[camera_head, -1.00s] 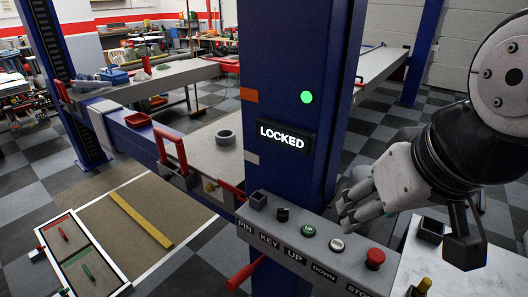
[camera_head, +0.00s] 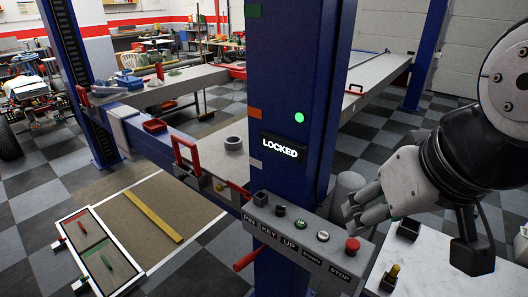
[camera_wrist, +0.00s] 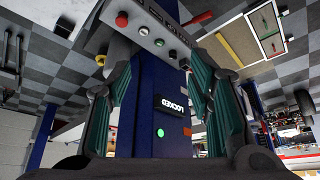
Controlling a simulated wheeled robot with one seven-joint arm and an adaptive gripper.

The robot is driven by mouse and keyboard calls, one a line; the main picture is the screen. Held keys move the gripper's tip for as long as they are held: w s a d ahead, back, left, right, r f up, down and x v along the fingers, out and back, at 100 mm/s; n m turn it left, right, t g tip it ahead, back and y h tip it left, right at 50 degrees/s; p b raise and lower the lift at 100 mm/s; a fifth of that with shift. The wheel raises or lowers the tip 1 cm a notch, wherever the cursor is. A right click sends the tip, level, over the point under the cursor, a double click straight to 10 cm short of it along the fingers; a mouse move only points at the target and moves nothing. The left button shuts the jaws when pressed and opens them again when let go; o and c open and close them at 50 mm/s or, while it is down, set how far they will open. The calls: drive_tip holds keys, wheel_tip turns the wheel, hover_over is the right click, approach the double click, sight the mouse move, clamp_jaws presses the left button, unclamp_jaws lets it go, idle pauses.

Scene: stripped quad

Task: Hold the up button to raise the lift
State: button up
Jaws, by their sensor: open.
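The grey control panel (camera_head: 290,238) is fixed to the blue lift column. Its green UP button (camera_head: 301,222) sits between the black key switch (camera_head: 281,210) and the pale DOWN button (camera_head: 323,236). The UP button also shows in the wrist view (camera_wrist: 159,43). A lit sign (camera_head: 280,148) on the column reads LOCKED, below a green lamp (camera_head: 299,118). My gripper (camera_head: 353,214) is open and empty, to the right of the buttons, apart from UP. In the wrist view, its fingers (camera_wrist: 158,65) stand either side of the column, with the buttons beyond.
The red STOP button (camera_head: 352,244) is at the panel's right end, close below my fingers. A white-topped bench (camera_head: 420,262) with a yellow-knobbed item (camera_head: 391,276) stands at the right. The lift's runway (camera_head: 215,153) bears a grey ring (camera_head: 233,143).

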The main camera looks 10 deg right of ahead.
clamp_jaws()
idle(1.2)
